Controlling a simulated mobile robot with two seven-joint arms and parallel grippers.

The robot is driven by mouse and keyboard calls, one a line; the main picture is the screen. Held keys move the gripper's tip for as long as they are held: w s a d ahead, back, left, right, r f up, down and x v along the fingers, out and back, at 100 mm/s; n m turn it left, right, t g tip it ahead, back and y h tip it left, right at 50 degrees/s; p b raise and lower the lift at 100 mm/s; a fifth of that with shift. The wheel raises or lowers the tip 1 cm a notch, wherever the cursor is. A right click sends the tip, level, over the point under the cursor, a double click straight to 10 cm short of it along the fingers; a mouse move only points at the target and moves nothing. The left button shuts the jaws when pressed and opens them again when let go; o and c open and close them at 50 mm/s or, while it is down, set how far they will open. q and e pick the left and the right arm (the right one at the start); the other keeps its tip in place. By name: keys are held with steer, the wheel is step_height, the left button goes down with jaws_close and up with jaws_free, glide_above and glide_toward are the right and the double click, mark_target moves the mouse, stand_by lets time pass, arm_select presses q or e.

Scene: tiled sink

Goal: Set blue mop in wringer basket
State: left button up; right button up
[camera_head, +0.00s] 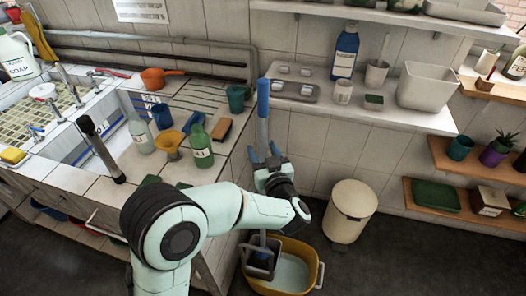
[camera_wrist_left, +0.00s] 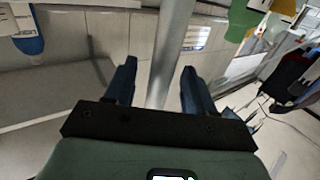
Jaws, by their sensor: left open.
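The mop (camera_head: 263,98) stands nearly upright in the head view, with a blue grip on top and a grey pole below. The pole also shows in the left wrist view (camera_wrist_left: 172,45). My left gripper (camera_head: 263,152) is open, with its fingers (camera_wrist_left: 159,68) on either side of the pole and gaps beside it. The mop's lower end is down at the grey wringer basket (camera_head: 249,267), which sits at the left of the yellow bucket (camera_head: 292,274). My gripper and forearm hide part of the pole. My right gripper is not in view.
A cream bin (camera_head: 350,211) stands on the floor right of the bucket. The tiled counter with bottles, including a green bottle (camera_head: 200,146), is at the left. A wall shelf (camera_head: 400,113) is behind at right. The floor at lower right is clear.

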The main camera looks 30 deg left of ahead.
arm_select(q)
steer(key=v, duration=1.1)
step_height(320, 180, down, 29)
steer(key=d+m+g+h, duration=0.25)
steer(key=m+h, duration=0.35)
steer(key=h, duration=0.4)
steer(key=s+d+f+g+h, duration=0.2)
steer(key=s+f+g+h, duration=0.2)
steer(key=s+f, duration=0.7)
steer(key=s+d+f+g+h, duration=0.1)
steer(key=s+d+f+g, duration=0.1)
steer(key=s, duration=0.6)
steer(key=s+d+f+g+h, duration=0.2)
steer(key=s+f+g, duration=0.2)
steer(key=s, duration=0.4)
steer(key=shift+f+h, duration=0.3)
steer(key=shift+f, duration=0.2)
steer(key=shift+g, duration=0.25)
